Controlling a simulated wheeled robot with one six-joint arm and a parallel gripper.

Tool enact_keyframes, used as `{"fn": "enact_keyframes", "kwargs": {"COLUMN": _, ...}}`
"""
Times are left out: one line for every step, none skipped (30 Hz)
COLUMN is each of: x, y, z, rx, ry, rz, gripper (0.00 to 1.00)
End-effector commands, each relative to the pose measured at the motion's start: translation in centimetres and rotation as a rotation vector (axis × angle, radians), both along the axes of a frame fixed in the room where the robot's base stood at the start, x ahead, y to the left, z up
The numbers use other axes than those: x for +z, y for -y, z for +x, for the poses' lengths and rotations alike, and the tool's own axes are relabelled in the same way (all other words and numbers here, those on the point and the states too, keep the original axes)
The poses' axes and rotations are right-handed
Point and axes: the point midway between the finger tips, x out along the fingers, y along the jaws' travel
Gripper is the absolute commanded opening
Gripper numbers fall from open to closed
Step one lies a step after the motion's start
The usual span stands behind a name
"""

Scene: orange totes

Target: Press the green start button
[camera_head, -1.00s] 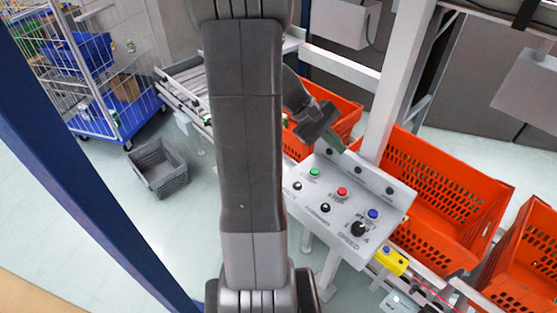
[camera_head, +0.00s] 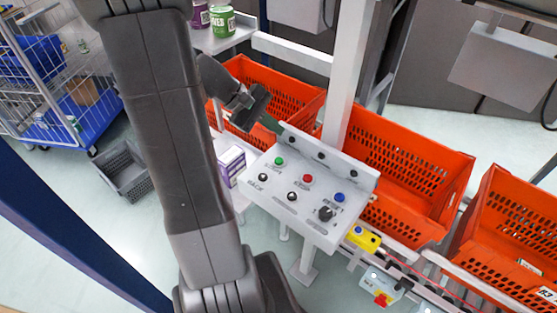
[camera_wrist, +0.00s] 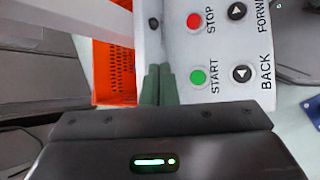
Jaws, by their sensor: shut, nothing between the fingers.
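The green start button (camera_head: 279,161) is on the light grey control panel (camera_head: 262,192), at its upper left in the head view. In the wrist view the green button (camera_wrist: 198,77) has the label START beside it. My gripper (camera_head: 277,130) is above the panel's back edge, near the green button and apart from it. In the wrist view its two fingers (camera_wrist: 159,72) are together with nothing between them, a little left of the green button. How high the fingertips are above the panel is hard to tell.
A red stop button (camera_head: 308,179), a blue button (camera_head: 339,197) and a black knob (camera_head: 325,213) share the panel. Orange totes (camera_head: 398,150) stand behind it. A white post (camera_head: 345,75) rises behind the panel. A yellow box (camera_head: 363,238) sits at its right.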

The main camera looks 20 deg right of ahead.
Motion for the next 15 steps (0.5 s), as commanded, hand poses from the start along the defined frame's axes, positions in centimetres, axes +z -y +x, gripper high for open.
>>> {"fn": "enact_keyframes", "kwargs": {"x": -0.6, "y": 0.0, "z": 0.0, "rx": 0.000, "ry": -0.001, "rz": 0.000, "gripper": 0.00}}
{"fn": "enact_keyframes", "kwargs": {"x": -0.9, "y": 0.0, "z": 0.0, "rx": 0.000, "ry": -0.001, "rz": 0.000, "gripper": 0.00}}
{"fn": "enact_keyframes", "kwargs": {"x": -1.3, "y": 0.0, "z": 0.0, "rx": 0.000, "ry": -0.001, "rz": 0.000, "gripper": 0.00}}
{"fn": "enact_keyframes", "kwargs": {"x": -1.7, "y": 0.0, "z": 0.0, "rx": 0.000, "ry": -0.001, "rz": 0.000, "gripper": 0.00}}
{"fn": "enact_keyframes", "kwargs": {"x": -2.1, "y": 0.0, "z": 0.0, "rx": 0.000, "ry": -0.001, "rz": 0.000, "gripper": 0.00}}
{"fn": "enact_keyframes", "kwargs": {"x": -2.6, "y": 0.0, "z": 0.0, "rx": -0.001, "ry": -0.002, "rz": -0.001, "gripper": 0.00}}
{"fn": "enact_keyframes", "kwargs": {"x": -3.0, "y": 0.0, "z": 0.0, "rx": -0.001, "ry": -0.002, "rz": -0.001, "gripper": 0.00}}
{"fn": "enact_keyframes", "kwargs": {"x": -3.5, "y": 0.0, "z": 0.0, "rx": 0.000, "ry": -0.002, "rz": -0.001, "gripper": 0.00}}
{"fn": "enact_keyframes", "kwargs": {"x": -4.1, "y": 0.0, "z": 0.0, "rx": 0.000, "ry": -0.002, "rz": -0.001, "gripper": 0.00}}
{"fn": "enact_keyframes", "kwargs": {"x": -4.6, "y": 0.0, "z": 0.0, "rx": 0.000, "ry": -0.002, "rz": -0.001, "gripper": 0.00}}
{"fn": "enact_keyframes", "kwargs": {"x": -5.0, "y": 0.0, "z": 0.0, "rx": 0.000, "ry": -0.002, "rz": -0.001, "gripper": 0.00}}
{"fn": "enact_keyframes", "kwargs": {"x": -5.6, "y": 0.0, "z": 0.0, "rx": 0.001, "ry": -0.002, "rz": 0.000, "gripper": 0.00}}
{"fn": "enact_keyframes", "kwargs": {"x": -6.1, "y": 0.0, "z": 0.0, "rx": 0.000, "ry": -0.001, "rz": 0.000, "gripper": 0.00}}
{"fn": "enact_keyframes", "kwargs": {"x": -6.5, "y": 0.0, "z": 0.0, "rx": 0.000, "ry": -0.001, "rz": 0.000, "gripper": 0.00}}
{"fn": "enact_keyframes", "kwargs": {"x": -7.0, "y": 0.0, "z": 0.0, "rx": 0.000, "ry": 0.000, "rz": 0.000, "gripper": 0.00}}
